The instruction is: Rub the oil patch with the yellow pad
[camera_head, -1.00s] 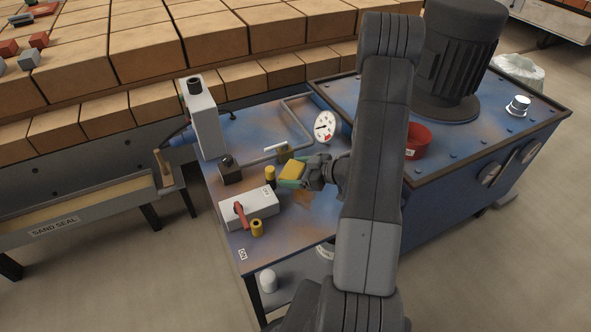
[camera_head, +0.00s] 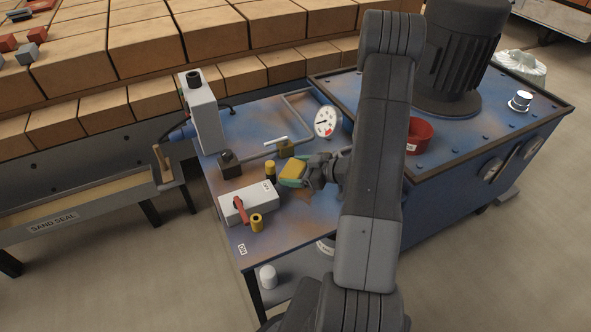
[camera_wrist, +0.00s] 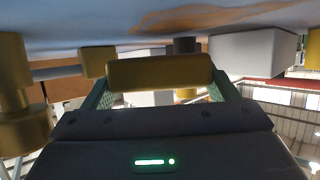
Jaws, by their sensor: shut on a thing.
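The yellow pad (camera_head: 293,169) is between the green fingers of my gripper (camera_head: 292,173), above the blue workbench top. In the wrist view the pad (camera_wrist: 160,72) spans between both fingertips (camera_wrist: 160,84). A gap shows between the pad and the bench surface there. A brown stain that looks like the oil patch (camera_wrist: 212,17) shows on the bench surface in the wrist view. In the head view a brownish area (camera_head: 316,197) lies just below and right of my gripper, partly hidden by my arm.
A white box with a red lever (camera_head: 247,204), yellow cylinders (camera_head: 257,222) and a dark block (camera_head: 229,164) stand left of the pad. A red pot (camera_head: 420,134) stands right.

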